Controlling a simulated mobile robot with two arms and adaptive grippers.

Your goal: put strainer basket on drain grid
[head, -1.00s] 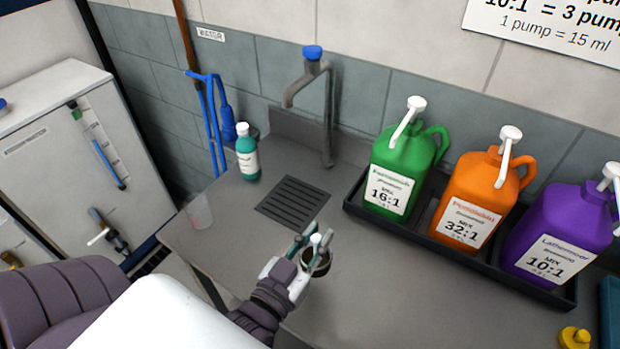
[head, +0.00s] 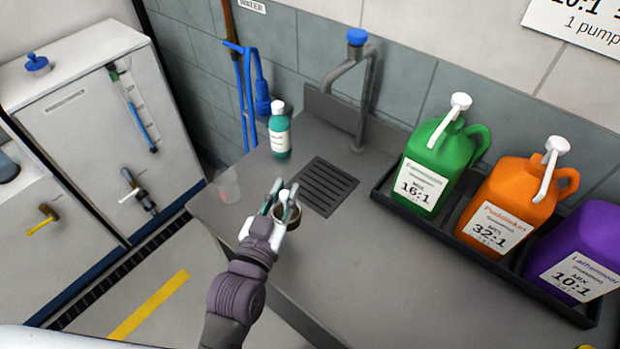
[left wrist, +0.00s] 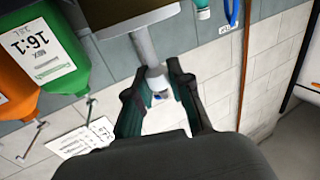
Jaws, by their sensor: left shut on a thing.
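The strainer basket (head: 292,218) is a small dark round cup with a pale knob on a stem. My left gripper (head: 283,198) is shut on its knob and stem in the head view. The stem and the basket's body (left wrist: 135,18) also show between and above the fingers (left wrist: 155,82) in the left wrist view. The drain grid (head: 326,187) is a dark slatted square in the grey counter, bare, to the right of and beyond the basket. The basket is apart from the grid; its height above the counter is hard to tell. My right gripper is not in view.
A teal bottle (head: 279,135) stands left of the grid, and a clear cup (head: 227,186) near the counter's left edge. A tap (head: 358,85) rises behind the grid. A black tray (head: 455,240) with green, orange and purple jugs is at right. The front counter is clear.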

